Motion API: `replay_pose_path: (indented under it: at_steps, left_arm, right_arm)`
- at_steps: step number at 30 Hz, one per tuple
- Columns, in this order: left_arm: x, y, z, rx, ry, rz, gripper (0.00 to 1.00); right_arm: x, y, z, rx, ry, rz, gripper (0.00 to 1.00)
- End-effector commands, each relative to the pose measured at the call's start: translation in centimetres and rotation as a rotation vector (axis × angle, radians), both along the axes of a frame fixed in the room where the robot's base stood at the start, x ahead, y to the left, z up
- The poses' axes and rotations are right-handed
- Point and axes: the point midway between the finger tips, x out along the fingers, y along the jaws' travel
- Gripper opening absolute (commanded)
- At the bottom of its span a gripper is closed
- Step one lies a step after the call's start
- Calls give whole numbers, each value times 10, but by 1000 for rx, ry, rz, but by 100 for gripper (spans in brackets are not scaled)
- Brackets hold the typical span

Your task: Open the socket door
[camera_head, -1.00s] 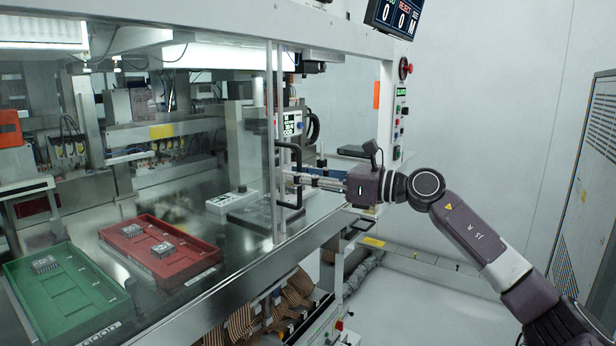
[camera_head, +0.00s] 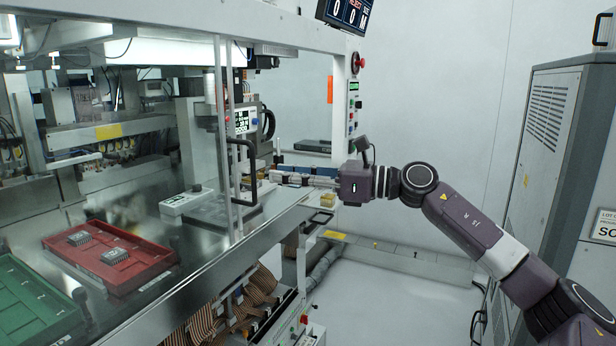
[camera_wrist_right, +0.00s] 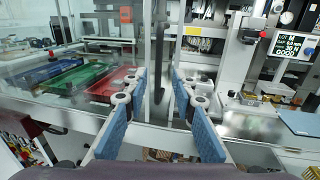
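The socket door is a clear panel in a thin metal frame (camera_head: 234,130) on the front of the machine. Its black bracket-shaped handle (camera_head: 255,170) stands out from the frame. My right gripper (camera_head: 272,179) is open just right of the handle, with a small gap showing in the head view. In the right wrist view its two blue-padded fingers (camera_wrist_right: 158,80) are spread, and the dark handle bar (camera_wrist_right: 158,50) shows ahead between them. I cannot tell whether the door is fully closed. My left gripper is not in view.
A grey cabinet (camera_head: 545,130) is at right; floor between is clear.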

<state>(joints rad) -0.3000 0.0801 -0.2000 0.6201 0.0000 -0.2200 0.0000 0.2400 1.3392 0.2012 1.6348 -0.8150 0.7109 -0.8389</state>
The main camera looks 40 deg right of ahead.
Motion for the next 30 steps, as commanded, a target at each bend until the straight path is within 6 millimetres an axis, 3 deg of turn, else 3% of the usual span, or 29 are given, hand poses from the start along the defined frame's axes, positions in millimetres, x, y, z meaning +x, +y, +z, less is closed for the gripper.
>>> replay_pose_path:
  at_steps: [16, 30]
  left_arm:
    - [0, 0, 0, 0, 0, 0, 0]
    - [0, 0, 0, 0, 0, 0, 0]
  right_arm:
    - [-33, -21, -1, 3, -1, 2, 25]
    - [-37, -25, -1, 1, 1, -1, 25]
